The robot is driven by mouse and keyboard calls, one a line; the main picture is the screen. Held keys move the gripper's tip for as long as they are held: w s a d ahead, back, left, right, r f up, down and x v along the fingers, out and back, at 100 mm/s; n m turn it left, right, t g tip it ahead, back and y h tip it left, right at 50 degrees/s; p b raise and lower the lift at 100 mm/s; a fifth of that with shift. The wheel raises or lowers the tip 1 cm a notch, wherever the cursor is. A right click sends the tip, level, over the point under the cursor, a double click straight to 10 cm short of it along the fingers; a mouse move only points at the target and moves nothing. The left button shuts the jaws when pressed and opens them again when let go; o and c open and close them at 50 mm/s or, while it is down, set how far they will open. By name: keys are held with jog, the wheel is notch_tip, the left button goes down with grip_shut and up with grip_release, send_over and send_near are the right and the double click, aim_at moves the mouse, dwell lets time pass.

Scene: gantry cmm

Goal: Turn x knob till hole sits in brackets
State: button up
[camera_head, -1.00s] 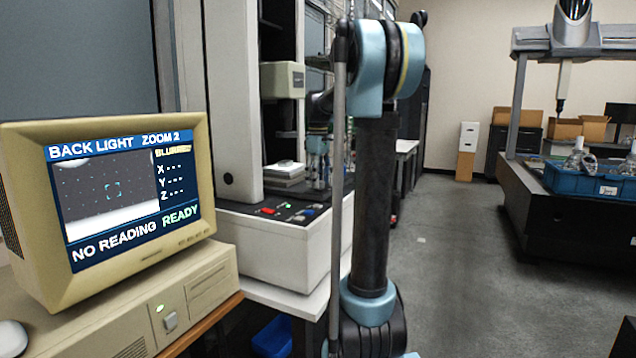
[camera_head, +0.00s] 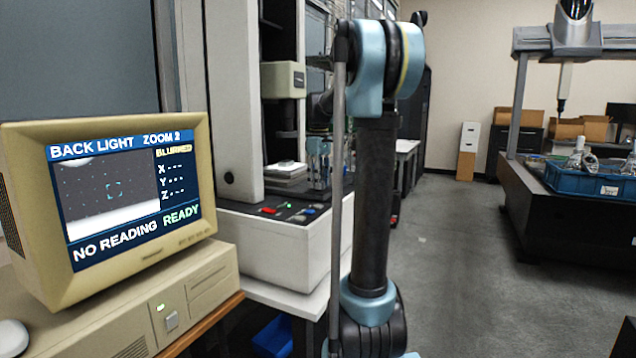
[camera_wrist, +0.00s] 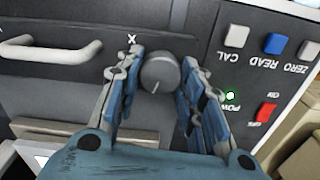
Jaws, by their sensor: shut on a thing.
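The x knob (camera_wrist: 158,76) is a dark round knob with a pale pointer line, under an "X" mark on the dark panel in the wrist view. My gripper (camera_wrist: 163,68) has a finger on each side of the knob and is shut on it. In the head view my gripper (camera_head: 318,162) is small and partly behind my arm at the machine; the knob is hidden there. The monitor (camera_head: 122,200) shows green brackets (camera_head: 115,190) mid-picture on a dark dotted field. A pale patch lies at the picture's upper left, a bright band along its bottom. No clear hole lies inside the brackets.
The monitor reads "BACK LIGHT ZOOM 2", "NO READING" and "READY", with a yellow "BLURRED" label. Beside the knob are a grey drawer handle (camera_wrist: 50,48), a blue READ button (camera_wrist: 275,44) and a red power switch (camera_wrist: 265,113). Open floor (camera_head: 450,270) lies to the right.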

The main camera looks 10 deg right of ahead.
jog(key=m, duration=0.3)
jog(key=shift+m, duration=2.2)
jog(key=o, duration=1.1)
jog(key=shift+c, duration=0.2)
notch_tip(320, 180, up, 12)
jog(key=shift+w+f, duration=0.1)
